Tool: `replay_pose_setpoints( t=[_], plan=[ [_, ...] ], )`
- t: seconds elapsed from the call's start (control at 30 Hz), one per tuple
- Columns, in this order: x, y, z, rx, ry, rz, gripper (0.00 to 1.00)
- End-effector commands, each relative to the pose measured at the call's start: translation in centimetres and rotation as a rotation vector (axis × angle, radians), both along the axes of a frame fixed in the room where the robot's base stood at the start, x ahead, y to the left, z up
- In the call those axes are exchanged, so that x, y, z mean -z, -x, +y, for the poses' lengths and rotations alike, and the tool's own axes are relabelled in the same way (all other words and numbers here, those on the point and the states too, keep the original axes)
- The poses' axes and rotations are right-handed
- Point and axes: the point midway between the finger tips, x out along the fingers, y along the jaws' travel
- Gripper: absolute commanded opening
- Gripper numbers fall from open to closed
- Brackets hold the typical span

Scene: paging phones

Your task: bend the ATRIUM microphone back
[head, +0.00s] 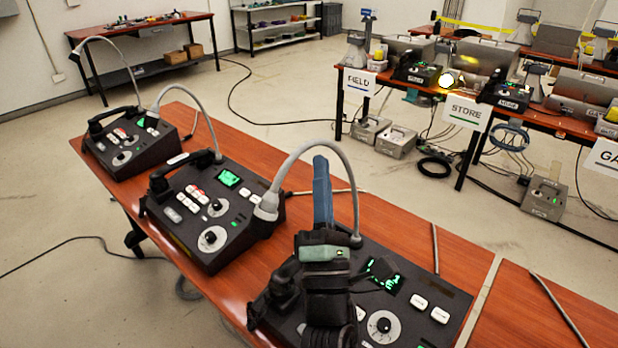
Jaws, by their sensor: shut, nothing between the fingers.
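Three dark paging phones stand in a row on the near wooden table: the nearest (405,318), the middle one (235,207) and the farthest (118,160). Each has a grey gooseneck microphone arching left. The nearest microphone (266,207) bends over toward the middle phone. The middle one's microphone (152,120) hangs by the farthest phone, and the farthest one's microphone (78,52) reaches past the table's left. I cannot read ATRIUM on any phone. My gripper (321,163) is shut and empty, above the nearest phone, beside its gooseneck and inside its arch; contact is unclear. It hides part of that phone.
The near table (470,265) has bare wood to the right of the phones. A back table (540,122) at the right carries more equipment and signs reading FIELD (359,82) and STORE (466,111). Cables (285,123) lie on the open floor.

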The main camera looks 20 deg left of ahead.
Motion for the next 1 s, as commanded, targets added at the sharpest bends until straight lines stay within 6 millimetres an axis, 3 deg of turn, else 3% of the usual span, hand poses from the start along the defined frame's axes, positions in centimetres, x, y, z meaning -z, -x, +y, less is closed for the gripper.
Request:
replay_pose_setpoints(
  t=[0.03,0.33,0.7,1.0],
  plan=[
    [-1.7,-0.9,-0.4,0.002,-0.01,0.026,0.0],
    [-4.1,-6.5,-2.4,0.003,-0.079,0.218,0.0],
    [-4.5,-11.7,-4.3,0.001,-0.142,0.391,0.0],
    [-4.2,-13.2,-4.8,0.0,-0.162,0.443,0.0]
  ],
)
